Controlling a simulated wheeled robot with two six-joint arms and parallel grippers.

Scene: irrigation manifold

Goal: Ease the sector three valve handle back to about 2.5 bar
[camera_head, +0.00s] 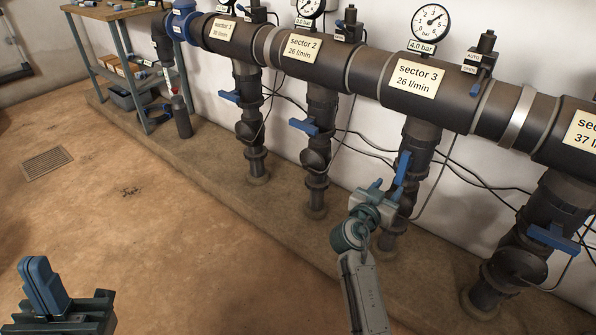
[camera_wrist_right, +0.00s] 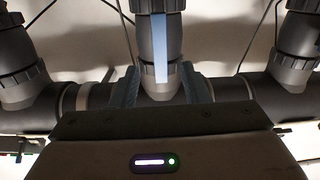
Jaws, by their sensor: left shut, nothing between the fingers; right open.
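The sector three valve handle (camera_head: 403,168) is a blue lever standing nearly upright, in line with its dark pipe. The label above it reads sector 3, 26 l/min (camera_head: 416,78), and the gauge (camera_head: 431,22) has a 4.0 bar tag. My right gripper (camera_head: 380,187) is open just below and beside the handle. In the right wrist view the blue handle (camera_wrist_right: 160,48) hangs in line between the two open fingers (camera_wrist_right: 160,88), its end near their tips; I cannot tell whether they touch it. My left gripper (camera_head: 38,285) is shut and empty, low at the left, far from the pipes.
The sector 1 (camera_head: 229,96) and sector 2 (camera_head: 303,127) handles sit crosswise on their pipes, as does another handle (camera_head: 553,238) at the right. A shelf bench (camera_head: 117,72) and a dark bottle (camera_head: 181,117) stand at the back left.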

